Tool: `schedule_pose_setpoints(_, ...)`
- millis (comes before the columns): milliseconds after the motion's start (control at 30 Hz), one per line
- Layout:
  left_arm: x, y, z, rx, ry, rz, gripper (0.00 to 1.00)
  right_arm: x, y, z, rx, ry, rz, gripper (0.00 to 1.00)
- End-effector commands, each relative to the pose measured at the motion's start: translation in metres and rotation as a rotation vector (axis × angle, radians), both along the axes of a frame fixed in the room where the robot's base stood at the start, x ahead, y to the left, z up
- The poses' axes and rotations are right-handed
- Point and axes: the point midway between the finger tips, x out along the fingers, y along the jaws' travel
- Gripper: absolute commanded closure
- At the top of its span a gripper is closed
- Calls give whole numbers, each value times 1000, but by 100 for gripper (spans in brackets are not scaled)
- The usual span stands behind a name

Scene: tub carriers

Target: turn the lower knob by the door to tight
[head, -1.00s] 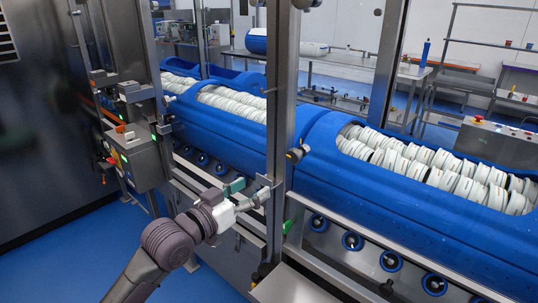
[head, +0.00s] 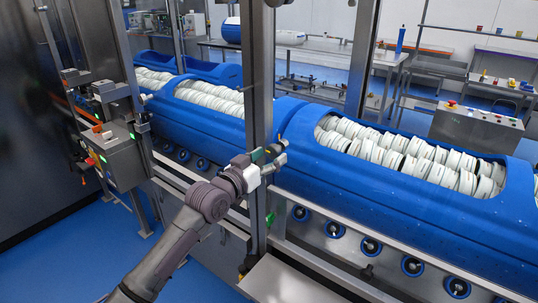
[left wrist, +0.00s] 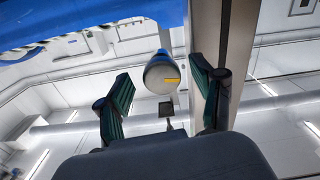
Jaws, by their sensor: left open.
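The knob (left wrist: 162,75) by the door post shows in the left wrist view as a round grey face with a yellow mark toward its right side. It appears between the two open green-padded fingers of my left gripper (left wrist: 162,98), with space on both sides. I cannot tell how far ahead of the fingertips it is. In the head view my left gripper (head: 275,154) is at the post, about at the knob's height, and largely hides the knob. My right gripper is not in view.
The metal door post (head: 260,80) stands right beside my left gripper. Another dark knob-like fitting (head: 248,264) sits low on the post. Behind is the long blue tub (head: 390,195) with white rolls. A control box (head: 118,155) stands to the left.

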Motion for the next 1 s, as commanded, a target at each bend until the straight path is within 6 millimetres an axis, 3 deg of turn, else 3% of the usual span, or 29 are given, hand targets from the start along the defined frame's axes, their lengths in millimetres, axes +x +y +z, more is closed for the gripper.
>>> schedule_pose_setpoints(333, 3, -2, 0, 0, 0, 0, 34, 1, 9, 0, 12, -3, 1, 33)
schedule_pose_setpoints(700, 3, -2, 0, 0, 0, 0, 93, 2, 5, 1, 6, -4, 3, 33)
schedule_pose_setpoints(1000, 3, -2, -1, 36, -26, 0, 93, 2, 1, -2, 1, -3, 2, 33)
